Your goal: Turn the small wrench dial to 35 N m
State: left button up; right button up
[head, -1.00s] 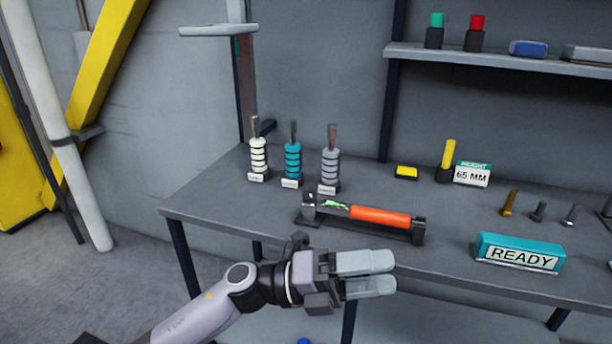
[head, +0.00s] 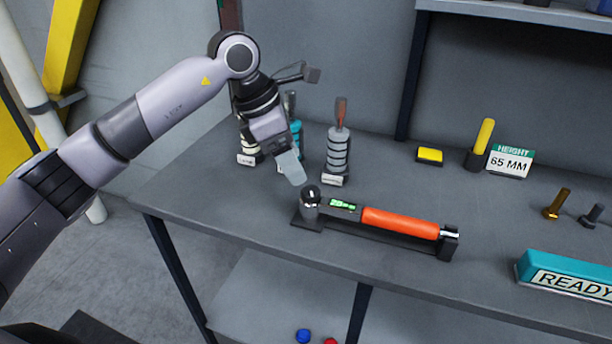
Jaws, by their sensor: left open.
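The torque wrench lies in a dark cradle on the grey bench, with an orange handle (head: 400,222) and a small green lit display (head: 342,205) whose number looks like 20-something but is too small to read surely. A dark round knob with a pale mark (head: 311,196) stands at the wrench's left end. My left gripper (head: 292,168) is open and empty, pointing down just above and left of that knob, apart from it. One finger hides most of the other. My right gripper is not in view.
Ringed screwdriver-like tools stand behind my gripper, the grey one (head: 338,155) close to it; my arm partly hides the others. A yellow block (head: 430,155), a HEIGHT 65 MM sign (head: 510,161), bolts (head: 557,204) and a READY sign (head: 568,278) are to the right. The bench front is clear.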

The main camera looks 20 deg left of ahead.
aim_at(309, 190)
pick_arm(q)
jog(key=x, duration=0.6)
jog(key=shift+s+d+f+p, duration=0.1)
jog(key=shift+d+f+p, duration=0.15)
jog(key=shift+p, duration=0.15)
jog(key=shift+r, duration=0.1)
jog(key=c, duration=1.1)
jog(key=shift+o, duration=0.2)
